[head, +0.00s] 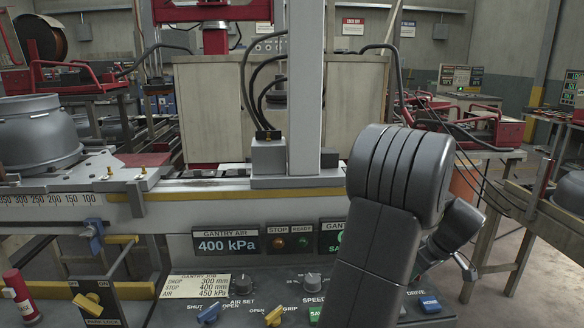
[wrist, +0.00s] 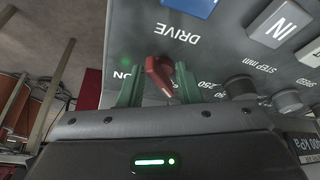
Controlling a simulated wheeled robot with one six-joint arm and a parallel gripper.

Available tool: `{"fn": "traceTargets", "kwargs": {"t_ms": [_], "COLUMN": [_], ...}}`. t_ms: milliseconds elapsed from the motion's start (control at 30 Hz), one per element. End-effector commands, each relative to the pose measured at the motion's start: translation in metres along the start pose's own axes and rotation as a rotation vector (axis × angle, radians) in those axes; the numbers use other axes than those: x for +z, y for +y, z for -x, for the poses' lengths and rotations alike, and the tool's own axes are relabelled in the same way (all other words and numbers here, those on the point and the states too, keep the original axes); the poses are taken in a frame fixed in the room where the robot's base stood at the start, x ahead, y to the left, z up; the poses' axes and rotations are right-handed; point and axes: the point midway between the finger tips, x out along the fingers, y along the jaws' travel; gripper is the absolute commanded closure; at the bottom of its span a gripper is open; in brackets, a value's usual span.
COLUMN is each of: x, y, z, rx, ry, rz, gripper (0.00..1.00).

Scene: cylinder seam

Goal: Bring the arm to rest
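My arm (head: 385,215) reaches over the right part of the control panel, bent with a dark grey link in front. In the head view my gripper is hidden behind the arm. In the wrist view my gripper (wrist: 157,85) has two green fingers standing apart. A red switch lever (wrist: 158,73) on the panel shows between the fingertips; I cannot tell whether a finger touches it.
The grey panel (wrist: 235,50) is close to the fingers, with dark knobs (wrist: 240,86) beside them. A blue button (head: 430,303) lies right of the arm. The gantry post (head: 306,90) stands behind. A wooden table (head: 500,225) is at right.

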Motion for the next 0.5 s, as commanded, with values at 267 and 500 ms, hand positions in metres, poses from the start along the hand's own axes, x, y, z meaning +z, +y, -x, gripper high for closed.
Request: {"fn": "traceTargets", "kwargs": {"t_ms": [267,500], "x": [-0.0011,-0.0007], "y": [-0.0039,-0.004], "z": [0.0007,0.0001], "rx": [0.054,0.066], "ry": [0.0,0.0], "rz": [-0.131,-0.158], "gripper": [0.69,0.69]}}
